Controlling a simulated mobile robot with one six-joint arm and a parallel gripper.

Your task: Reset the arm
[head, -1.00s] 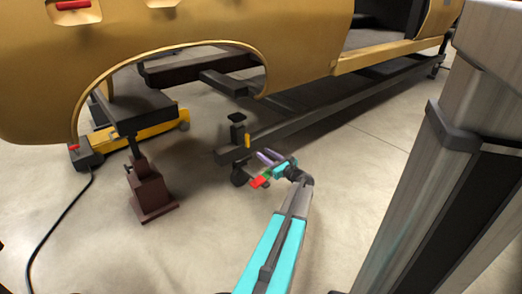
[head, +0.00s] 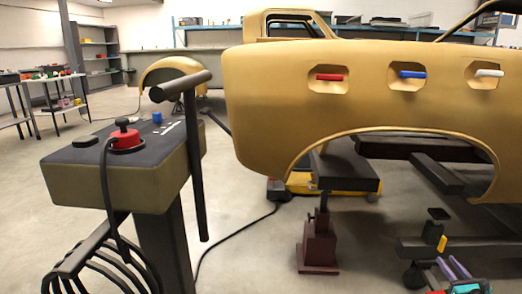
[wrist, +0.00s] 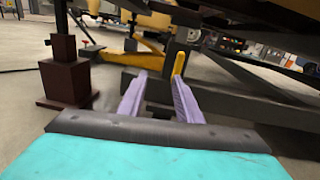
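My gripper (head: 453,268) shows at the lower right edge of the head view, with two lilac fingers and a teal body. In the wrist view the two fingers (wrist: 160,90) stand apart with an empty gap between them, so it is open and holds nothing. It is low, close to the dark frame rail under the gold car shell (head: 260,110). Most of my arm is out of the head view.
A control pedestal (head: 120,185) with a red button and cables stands at left. A brown jack stand (head: 318,245) and yellow-black floor equipment (head: 335,180) sit under the shell. The dark rail (head: 475,245) lies beside my gripper. Floor between pedestal and jack is mostly clear.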

